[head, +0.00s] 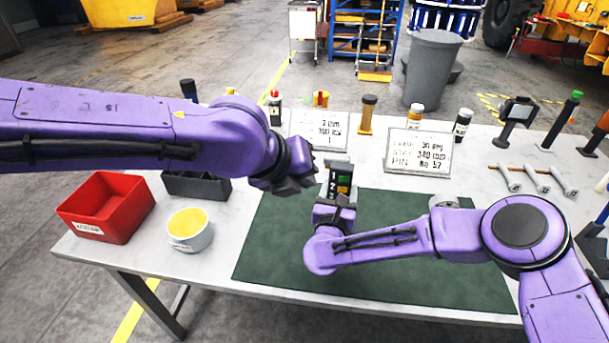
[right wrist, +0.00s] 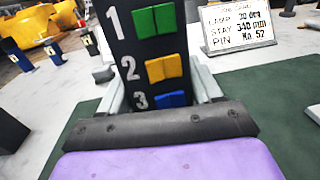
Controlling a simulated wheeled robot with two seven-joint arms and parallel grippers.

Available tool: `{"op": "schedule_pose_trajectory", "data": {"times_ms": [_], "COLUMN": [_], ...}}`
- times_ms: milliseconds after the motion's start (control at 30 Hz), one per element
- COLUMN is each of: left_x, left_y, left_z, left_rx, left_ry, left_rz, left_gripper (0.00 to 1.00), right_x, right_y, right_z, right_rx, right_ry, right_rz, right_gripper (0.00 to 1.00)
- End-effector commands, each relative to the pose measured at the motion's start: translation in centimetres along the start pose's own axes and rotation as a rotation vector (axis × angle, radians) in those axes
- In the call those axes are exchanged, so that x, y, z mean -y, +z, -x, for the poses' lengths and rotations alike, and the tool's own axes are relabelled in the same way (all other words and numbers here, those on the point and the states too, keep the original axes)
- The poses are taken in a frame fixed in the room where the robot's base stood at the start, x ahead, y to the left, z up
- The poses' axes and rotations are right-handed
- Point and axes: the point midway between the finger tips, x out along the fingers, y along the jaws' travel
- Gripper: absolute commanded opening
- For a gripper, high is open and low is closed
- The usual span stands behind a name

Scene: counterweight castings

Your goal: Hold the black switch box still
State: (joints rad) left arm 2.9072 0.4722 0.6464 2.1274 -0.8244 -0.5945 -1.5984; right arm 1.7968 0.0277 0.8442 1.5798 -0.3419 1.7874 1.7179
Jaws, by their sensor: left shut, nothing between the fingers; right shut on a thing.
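The black switch box (head: 339,181) stands upright over the green mat, in the jaws of my right gripper (head: 335,205). In the right wrist view the box (right wrist: 124,40) shows a green switch marked 1, a yellow one marked 2 and a blue one marked 3. The right fingers lie on either side of it, and its lower end is hidden behind the gripper. My left gripper (head: 298,180) is shut and empty, just left of the box in the head view. Whether it touches the box I cannot tell.
The green mat (head: 270,255) covers the middle of the white table. A red bin (head: 105,205), a dark tray (head: 197,187) and a yellow-filled white cup (head: 189,229) stand at left. Two written signs (head: 418,152), several bottles and metal handles (head: 537,180) stand behind and right.

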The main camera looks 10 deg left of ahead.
Motion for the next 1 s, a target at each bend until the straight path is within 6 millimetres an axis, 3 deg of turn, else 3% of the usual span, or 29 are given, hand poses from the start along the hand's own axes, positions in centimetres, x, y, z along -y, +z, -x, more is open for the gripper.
{"op": "schedule_pose_trajectory", "data": {"times_ms": [133,167,233,500,633,1000], "left_x": [0.0,0.0,0.0,0.0,0.0,0.0], "left_y": [0.0,0.0,0.0,0.0,0.0,0.0], "left_z": [0.0,0.0,0.0,0.0,0.0,0.0], "left_rx": [0.000,0.000,0.000,0.000,0.001,0.001], "left_ry": [0.000,0.000,0.000,-0.001,-0.001,-0.001], "left_rz": [-0.002,-0.003,-0.003,-0.005,-0.005,-0.005], "left_gripper": [0.00,0.00,0.00,0.00,0.00,0.00], "right_x": [0.1,0.1,0.1,0.0,-0.1,-0.1], "right_y": [-0.1,-0.1,-0.1,0.0,0.0,-0.1], "right_z": [0.0,0.0,0.0,0.0,1.2,9.9], "right_rx": [-0.001,-0.001,-0.001,0.000,0.000,-0.001], "right_ry": [-0.001,-0.001,-0.001,-0.001,0.003,0.003], "right_rz": [0.002,0.002,0.001,0.000,0.001,0.002], "right_gripper": [0.15,0.71,0.93,0.94,0.94,0.94]}}
